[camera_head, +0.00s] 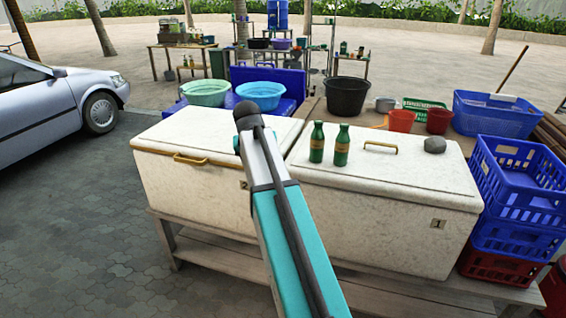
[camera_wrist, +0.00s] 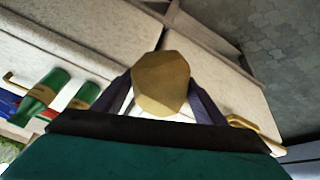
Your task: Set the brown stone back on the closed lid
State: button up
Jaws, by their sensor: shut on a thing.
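The brown stone (camera_wrist: 161,84) is a faceted tan lump between the two fingers of my gripper (camera_wrist: 163,92) in the wrist view. My gripper is shut on it. In the head view my own arm hides the gripper and the stone. Two white chests stand side by side, and both lids look closed: the left lid (camera_head: 222,133) is bare with a brass handle (camera_head: 190,160) at its front edge. The right lid (camera_head: 400,172) bears a brass handle (camera_head: 380,147). The stone appears above the chests; its height over them is unclear.
Two green bottles (camera_head: 342,145) and a grey stone (camera_head: 435,145) stand on the right lid. Blue crates (camera_head: 520,180) are stacked at the right. Basins (camera_head: 261,96) and a black tub (camera_head: 346,97) stand behind the chests. A car (camera_head: 60,100) is at the left.

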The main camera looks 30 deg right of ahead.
jog(key=s+a+n+y, duration=0.1)
jog(key=a+n, duration=0.1)
jog(key=a, duration=1)
jog(key=s+a+f+n+t, duration=0.1)
jog(key=s+a+n, duration=0.1)
jog(key=a, duration=1)
jog(key=shift+a+f+n+y, duration=0.15)
jog(key=shift+a+n+y, duration=0.2)
jog(key=shift+n, duration=0.45)
jog(key=shift+d, duration=0.2)
